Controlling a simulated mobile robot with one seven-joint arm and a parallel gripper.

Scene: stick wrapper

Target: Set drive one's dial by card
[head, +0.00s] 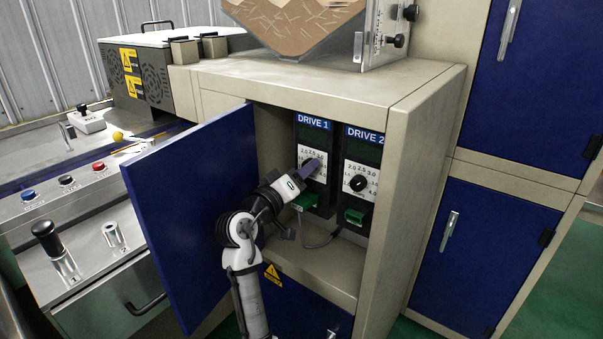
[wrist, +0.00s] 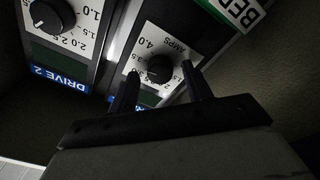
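Drive one (head: 313,136) is the left unit in the open cabinet, with a dark display and a white scale plate. In the head view my gripper (head: 310,169) is in front of its plate and largely hides the dial. In the wrist view, which is upside down, the black drive one dial (wrist: 160,69) shows between the two spread fingertips of my gripper (wrist: 159,77). I cannot tell whether the fingers touch it. A white and green card or label (wrist: 240,12) reading "BEL" is cut off at the top right of the wrist view.
Drive two (head: 361,165) stands close on the right with its own black dial (head: 358,183). The blue cabinet door (head: 190,200) is swung open left of my arm. The cabinet's right side wall (head: 395,190) bounds the opening. A cable (head: 318,243) hangs below the drives.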

